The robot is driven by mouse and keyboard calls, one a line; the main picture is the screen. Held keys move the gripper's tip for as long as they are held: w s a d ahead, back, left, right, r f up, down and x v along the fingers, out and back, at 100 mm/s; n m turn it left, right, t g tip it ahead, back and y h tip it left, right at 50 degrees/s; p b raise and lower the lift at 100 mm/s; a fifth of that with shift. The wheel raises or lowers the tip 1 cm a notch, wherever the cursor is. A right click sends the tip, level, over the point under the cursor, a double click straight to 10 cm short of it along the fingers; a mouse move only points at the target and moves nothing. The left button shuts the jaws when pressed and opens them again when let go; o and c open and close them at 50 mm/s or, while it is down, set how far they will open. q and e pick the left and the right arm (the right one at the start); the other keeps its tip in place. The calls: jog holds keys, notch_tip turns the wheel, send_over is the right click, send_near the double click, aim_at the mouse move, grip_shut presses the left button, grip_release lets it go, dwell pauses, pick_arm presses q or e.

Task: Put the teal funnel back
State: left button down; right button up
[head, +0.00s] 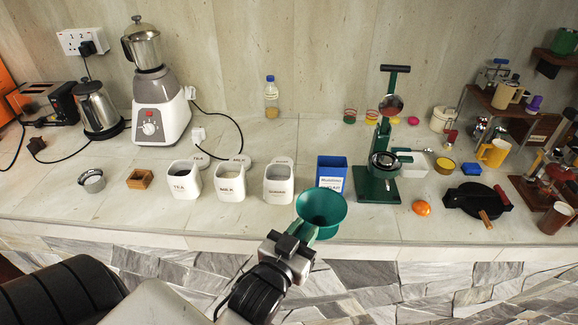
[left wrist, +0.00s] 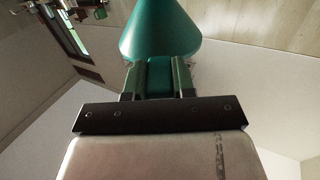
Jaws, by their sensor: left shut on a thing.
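The teal funnel (head: 322,208) is held at the counter's front edge, its wide mouth facing up. My left gripper (head: 298,238) is shut on the funnel's lower part. In the left wrist view the funnel's cone (left wrist: 160,30) flares out beyond the fingers of the left gripper (left wrist: 158,78). A blue box (head: 332,172) with a white label stands just behind the funnel. A green press stand (head: 377,186) is to the right of it. My right gripper is not in view.
White labelled canisters (head: 230,184) stand in a row left of the blue box. An orange fruit (head: 422,208) and a black hinged press (head: 476,200) lie to the right. A grinder (head: 160,108), a kettle (head: 100,110) and a toaster (head: 48,103) are at the back left.

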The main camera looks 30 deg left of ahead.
pick_arm(q)
jog(key=w+a+r+n+y+p, duration=0.2)
jog(key=w+a+r+y, duration=0.2)
jog(key=w+a+r, duration=0.3)
jog(key=w+a, duration=0.1)
jog(key=w, duration=0.2)
jog(key=shift+w+n+g+p, duration=0.3)
jog(key=shift+w+n+p, duration=0.05)
jog(key=shift+n+p, duration=0.05)
